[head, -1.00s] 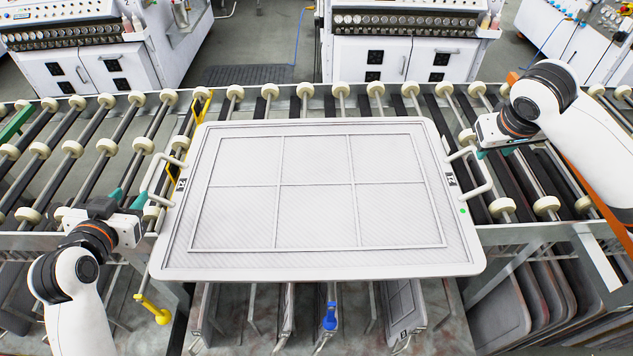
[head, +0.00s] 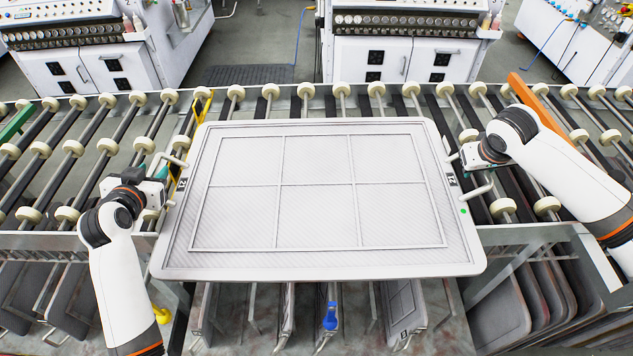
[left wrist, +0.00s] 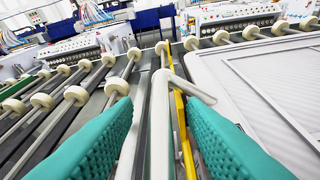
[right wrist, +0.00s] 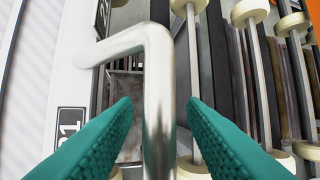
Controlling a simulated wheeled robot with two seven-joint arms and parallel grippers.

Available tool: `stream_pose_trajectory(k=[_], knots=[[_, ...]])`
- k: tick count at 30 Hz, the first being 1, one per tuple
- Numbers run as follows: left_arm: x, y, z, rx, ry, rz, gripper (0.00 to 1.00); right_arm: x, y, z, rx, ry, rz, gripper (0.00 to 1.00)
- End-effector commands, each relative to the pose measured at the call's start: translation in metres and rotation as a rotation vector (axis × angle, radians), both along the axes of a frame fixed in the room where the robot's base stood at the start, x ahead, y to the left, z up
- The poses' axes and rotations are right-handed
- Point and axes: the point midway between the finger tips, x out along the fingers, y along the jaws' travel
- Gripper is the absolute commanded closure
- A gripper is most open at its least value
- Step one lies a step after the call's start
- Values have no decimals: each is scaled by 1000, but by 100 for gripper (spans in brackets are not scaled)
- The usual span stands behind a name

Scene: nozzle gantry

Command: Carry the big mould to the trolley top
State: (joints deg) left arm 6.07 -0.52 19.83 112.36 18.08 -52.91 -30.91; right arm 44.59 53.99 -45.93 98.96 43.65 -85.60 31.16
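The big mould (head: 316,218) is a large pale grey panel with raised ribs, lying flat over the roller conveyor's near side. It has a metal handle on each short side. My left gripper (head: 168,172) is at the left handle; in the left wrist view its teal fingers (left wrist: 160,125) are apart with the handle (left wrist: 160,120) between them. My right gripper (head: 465,156) is at the right handle; in the right wrist view its teal fingers (right wrist: 160,115) are open on either side of the handle bar (right wrist: 158,90). The trolley top is not clearly identifiable.
The roller conveyor (head: 75,148) runs across behind and beside the mould. More moulds (head: 401,303) stand upright below, with a blue clamp (head: 330,317) among them. White machines (head: 405,45) stand at the back. A yellow piece (head: 200,105) shows behind the mould's left corner.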

Motion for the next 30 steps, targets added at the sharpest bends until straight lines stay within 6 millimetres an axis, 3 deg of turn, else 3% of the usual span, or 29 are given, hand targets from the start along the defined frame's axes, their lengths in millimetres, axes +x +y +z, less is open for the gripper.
stream_pose_trajectory(k=[2,9,30], knots=[[0,0,0,0,0,0,64,0,0,0,0,0,0,64],[0,0,0,0,0,0,100,0,0,0,1,0,0,100],[-1,0,0,-1,1,0,100,0,0,1,1,0,0,100]])
